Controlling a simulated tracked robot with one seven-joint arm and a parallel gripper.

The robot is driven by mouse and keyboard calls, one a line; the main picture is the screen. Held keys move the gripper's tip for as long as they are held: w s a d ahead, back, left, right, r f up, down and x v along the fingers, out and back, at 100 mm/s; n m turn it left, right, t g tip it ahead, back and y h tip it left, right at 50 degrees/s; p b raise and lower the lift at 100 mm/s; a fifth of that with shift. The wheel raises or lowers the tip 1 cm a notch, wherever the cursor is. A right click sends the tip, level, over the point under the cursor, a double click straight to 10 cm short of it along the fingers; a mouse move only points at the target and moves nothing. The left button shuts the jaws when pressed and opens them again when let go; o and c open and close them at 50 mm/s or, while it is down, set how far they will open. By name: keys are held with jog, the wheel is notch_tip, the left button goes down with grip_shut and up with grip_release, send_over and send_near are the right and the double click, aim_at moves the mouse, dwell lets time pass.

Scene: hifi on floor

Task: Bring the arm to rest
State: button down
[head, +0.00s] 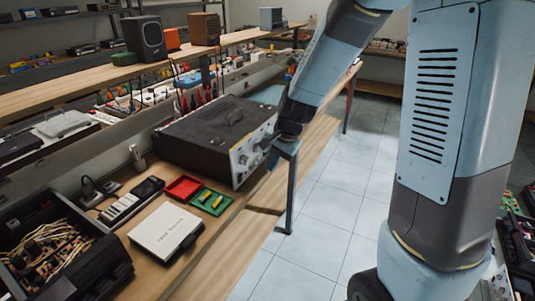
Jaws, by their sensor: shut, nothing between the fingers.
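My arm comes down from the top of the head view, with its blue-grey forearm slanting to lower left. My gripper (274,156) is small and dark at the end of the wrist, shut and empty. It shows in front of the right edge of a large black instrument (215,130) with a silver knobbed front panel. I cannot tell whether it touches the instrument or is only in front of it. The fingertips are hard to make out against the dark background.
The wooden bench (220,248) holds an opened device with wires (60,245), a white box (166,233), a red tray (184,188) and a green tray (212,201). A shelf with speakers (145,38) runs behind. A grey bench leg (290,195) stands near my gripper. Tiled floor (325,200) is clear.

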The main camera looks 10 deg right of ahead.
jog(key=s+d+r+n+t+h, duration=0.1)
jog(key=s+d+r+n, duration=0.2)
jog(key=s+d+r, duration=0.4)
jog(key=s+d+r+n+t+h, duration=0.2)
jog(key=s+d+r+n, duration=0.2)
jog(key=s+r, duration=0.9)
jog(key=d, duration=0.3)
jog(key=shift+s+d+r+t, duration=0.3)
jog(key=shift+s+r, duration=0.1)
jog(key=shift+d, duration=0.1)
